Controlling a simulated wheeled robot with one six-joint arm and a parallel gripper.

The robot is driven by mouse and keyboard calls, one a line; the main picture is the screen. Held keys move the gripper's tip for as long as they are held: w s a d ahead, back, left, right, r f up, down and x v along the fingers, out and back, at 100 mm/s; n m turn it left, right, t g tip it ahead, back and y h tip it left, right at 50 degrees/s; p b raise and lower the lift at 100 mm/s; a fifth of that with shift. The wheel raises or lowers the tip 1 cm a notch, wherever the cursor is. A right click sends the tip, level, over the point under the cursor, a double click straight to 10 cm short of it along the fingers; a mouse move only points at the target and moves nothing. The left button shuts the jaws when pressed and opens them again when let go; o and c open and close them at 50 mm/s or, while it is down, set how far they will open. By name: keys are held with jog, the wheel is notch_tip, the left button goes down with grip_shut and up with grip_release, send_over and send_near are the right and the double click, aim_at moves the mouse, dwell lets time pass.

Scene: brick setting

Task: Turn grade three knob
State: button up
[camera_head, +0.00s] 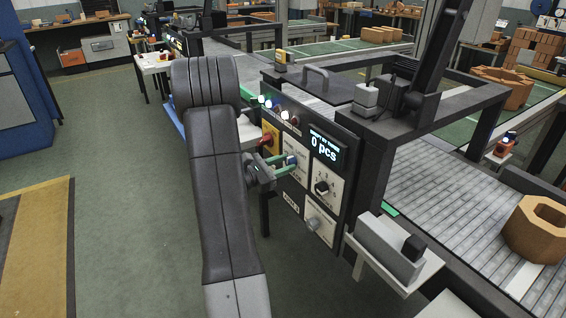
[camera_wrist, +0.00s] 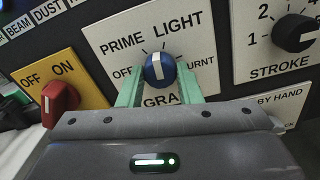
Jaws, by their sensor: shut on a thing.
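The blue grade knob (camera_wrist: 160,70) has a white pointer line and sits on a white plate (camera_wrist: 112,52) marked OFF, PRIME, LIGHT and BURNT. Its lower label is partly hidden by my gripper, with only "GRA" readable. The pointer stands nearly upright, tilted slightly left, between PRIME and LIGHT. My gripper (camera_wrist: 160,84) has a green finger on each side of the knob and is shut on it. In the head view my gripper (camera_head: 279,162) reaches the panel from the left, and the blue knob (camera_head: 292,160) shows at its fingertips.
A red OFF/ON knob (camera_wrist: 60,100) on a yellow plate is close on the left. A black STROKE knob (camera_wrist: 295,32) is on the right. A display (camera_head: 325,146) reads 0 pcs. A grey knob (camera_head: 313,224) sits lower. A roller conveyor (camera_head: 440,205) runs behind the panel.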

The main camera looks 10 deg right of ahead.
jog(key=n+p, duration=0.1)
jog(key=n, duration=0.2)
jog(key=shift+r+n+p, duration=0.1)
jog(key=shift+n+p, duration=0.2)
jog(key=shift+p, duration=0.05)
jog(key=shift+n+p, duration=0.7)
jog(key=shift+n, duration=0.7)
jog(key=o, duration=1)
jog(key=shift+c, duration=0.2)
jog(key=shift+a, duration=0.15)
jog(key=b+v, duration=0.1)
jog(key=v, duration=1.2)
jog(key=shift+a, duration=0.25)
jog(key=shift+d, duration=0.1)
